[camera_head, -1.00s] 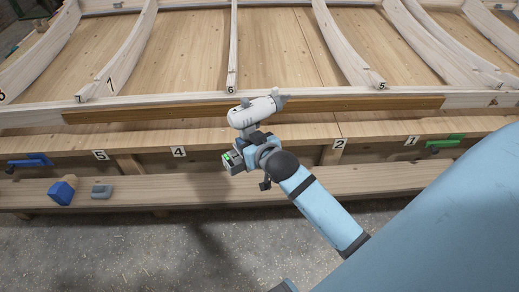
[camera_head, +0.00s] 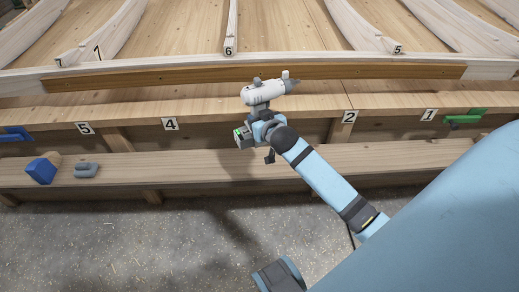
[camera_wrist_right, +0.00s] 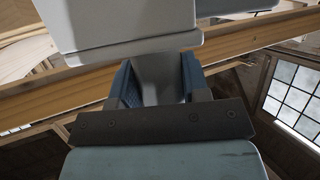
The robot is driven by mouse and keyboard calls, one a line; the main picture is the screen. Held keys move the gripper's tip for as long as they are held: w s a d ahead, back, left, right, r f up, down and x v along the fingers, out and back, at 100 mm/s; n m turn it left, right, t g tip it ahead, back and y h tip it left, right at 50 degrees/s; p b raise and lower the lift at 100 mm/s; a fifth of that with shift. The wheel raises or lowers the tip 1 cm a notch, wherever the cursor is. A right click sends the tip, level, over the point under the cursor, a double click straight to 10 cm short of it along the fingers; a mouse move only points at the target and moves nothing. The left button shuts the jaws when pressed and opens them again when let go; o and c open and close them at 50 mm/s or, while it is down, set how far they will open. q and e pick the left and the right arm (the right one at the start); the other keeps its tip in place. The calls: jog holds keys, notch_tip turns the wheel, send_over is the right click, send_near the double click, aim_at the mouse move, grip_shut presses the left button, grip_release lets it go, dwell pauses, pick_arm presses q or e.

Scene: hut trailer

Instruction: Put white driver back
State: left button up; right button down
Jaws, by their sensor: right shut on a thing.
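The white driver (camera_head: 265,94) is in my right gripper (camera_head: 264,117), in the air in front of the workbench. It lies nearly level, with its grey tip pointing right and a little up. In the right wrist view the driver's white body (camera_wrist_right: 130,28) fills the top, and the blue fingers (camera_wrist_right: 160,85) close on its narrower grip from both sides. The fingers hide part of the grip. My left gripper is not in view.
A lower wooden shelf (camera_head: 220,163) holds a blue block (camera_head: 41,170) and a grey item (camera_head: 85,171) at left; its middle is bare. A green clamp (camera_head: 463,117) and a blue clamp (camera_head: 15,134) sit on the bench edge. A brown strip (camera_head: 150,78) runs behind the driver.

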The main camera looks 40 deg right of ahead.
notch_tip(320, 180, down, 16)
jog(key=b, duration=0.4)
jog(key=shift+r, duration=0.25)
jog(key=shift+f, duration=0.15)
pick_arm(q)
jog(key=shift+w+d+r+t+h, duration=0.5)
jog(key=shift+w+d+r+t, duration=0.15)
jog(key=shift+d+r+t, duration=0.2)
pick_arm(e)
jog(key=c, duration=0.6)
grip_release()
jog(key=shift+f, duration=0.1)
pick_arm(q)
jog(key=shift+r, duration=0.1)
